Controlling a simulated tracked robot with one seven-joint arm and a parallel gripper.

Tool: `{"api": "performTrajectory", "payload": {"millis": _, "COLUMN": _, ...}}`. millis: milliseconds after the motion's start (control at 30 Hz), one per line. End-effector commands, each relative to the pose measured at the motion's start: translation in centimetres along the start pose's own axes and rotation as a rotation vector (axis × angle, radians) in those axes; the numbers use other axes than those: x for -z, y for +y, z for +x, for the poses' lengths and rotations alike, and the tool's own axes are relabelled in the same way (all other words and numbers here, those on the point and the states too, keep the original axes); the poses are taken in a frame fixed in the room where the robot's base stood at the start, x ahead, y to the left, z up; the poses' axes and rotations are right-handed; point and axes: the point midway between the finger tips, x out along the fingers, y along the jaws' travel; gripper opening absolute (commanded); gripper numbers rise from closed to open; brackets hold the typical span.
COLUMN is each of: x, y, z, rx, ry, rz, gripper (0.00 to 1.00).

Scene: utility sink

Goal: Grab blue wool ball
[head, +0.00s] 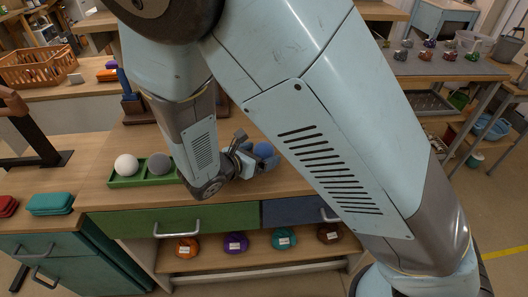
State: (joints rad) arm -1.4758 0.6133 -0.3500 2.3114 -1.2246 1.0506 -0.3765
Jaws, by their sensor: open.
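A blue ball (263,149) sits on the wooden counter near the middle, partly hidden by my gripper and arm. A second blue rounded shape shows just below it; I cannot tell whether it is a separate ball. My gripper (248,160) is open, just left of the blue ball and very close to it. Whether the fingers touch or straddle the ball cannot be told from this angle.
A green tray (115,182) left of my gripper holds a white ball (126,165) and a grey ball (159,163). Teal folded cloths (50,203) lie at the left. An orange crate (37,67) stands behind. Drawers with handles front the counter.

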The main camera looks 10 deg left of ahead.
Motion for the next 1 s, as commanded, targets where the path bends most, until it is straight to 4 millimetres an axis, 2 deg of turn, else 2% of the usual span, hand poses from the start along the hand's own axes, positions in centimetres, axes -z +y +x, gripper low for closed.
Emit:
{"api": "performTrajectory", "payload": {"millis": 100, "x": 0.01, "y": -0.03, "z": 0.62, "rx": 0.001, "ry": 0.0, "rz": 0.0, "gripper": 0.94}}
{"api": "performTrajectory", "payload": {"millis": 333, "x": 0.01, "y": -0.02, "z": 0.66, "rx": 0.0, "ry": 0.001, "rz": 0.0, "gripper": 0.93}}
{"api": "performTrajectory", "payload": {"millis": 900, "x": 0.0, "y": -0.03, "z": 0.65, "rx": 0.0, "ry": 0.0, "rz": 0.0, "gripper": 0.38}}
{"api": "performTrajectory", "payload": {"millis": 1000, "x": 0.0, "y": -0.03, "z": 0.64, "rx": 0.001, "ry": 0.0, "rz": 0.0, "gripper": 0.34}}
